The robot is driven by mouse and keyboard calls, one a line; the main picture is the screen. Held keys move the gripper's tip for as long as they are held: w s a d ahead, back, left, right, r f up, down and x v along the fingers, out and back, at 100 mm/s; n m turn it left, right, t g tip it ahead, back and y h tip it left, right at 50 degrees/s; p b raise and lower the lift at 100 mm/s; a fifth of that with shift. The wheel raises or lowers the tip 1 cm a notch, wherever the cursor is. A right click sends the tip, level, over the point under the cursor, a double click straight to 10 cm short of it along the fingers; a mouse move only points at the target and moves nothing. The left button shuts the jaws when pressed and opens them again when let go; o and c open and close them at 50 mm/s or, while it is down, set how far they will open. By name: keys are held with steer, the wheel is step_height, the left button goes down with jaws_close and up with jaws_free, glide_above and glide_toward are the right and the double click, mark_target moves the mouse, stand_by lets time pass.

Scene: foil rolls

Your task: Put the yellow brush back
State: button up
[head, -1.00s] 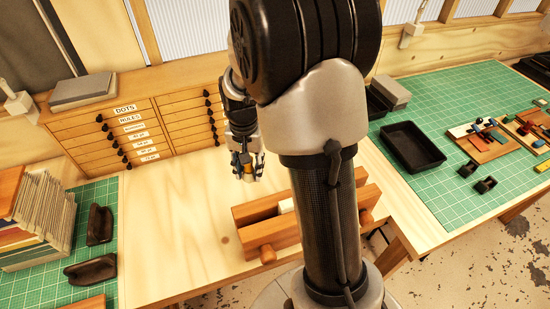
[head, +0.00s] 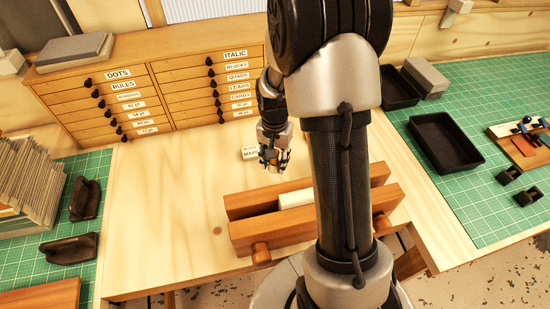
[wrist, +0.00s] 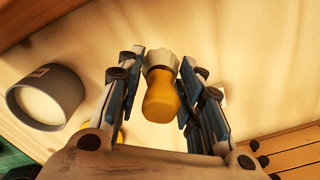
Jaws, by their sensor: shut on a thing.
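The yellow brush (wrist: 161,98) shows in the wrist view with a rounded yellow handle and a pale, ragged end. My gripper (wrist: 163,62) is shut on it, with one blue-lined finger on each side. In the head view my gripper (head: 273,163) points down above the pale bench, behind the wooden vise (head: 262,231). A small bit of yellow shows at its fingers there. A small white label (head: 250,153), partly hidden, is beside the gripper. A grey round container (wrist: 45,97) with a pale inside is left of the fingers in the wrist view.
A drawer cabinet (head: 160,98) with labelled drawers stands behind the bench. The vise holds a white block (head: 296,199). A black tray (head: 445,142) lies on the right green mat. Dark holders (head: 68,248) and papers are at left. Bare bench top (head: 165,215) is free.

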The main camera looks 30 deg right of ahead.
steer(key=shift+f+b, duration=2)
steer(key=shift+f, duration=1.05)
steer(key=shift+f+b, duration=0.45)
steer(key=shift+f, duration=0.2)
steer(key=o, duration=1.1)
steer(key=shift+o, duration=0.6)
steer(key=o, duration=0.4)
steer(key=shift+r, duration=0.1)
steer(key=shift+r+p, duration=3.35)
steer(key=shift+r, duration=1.15)
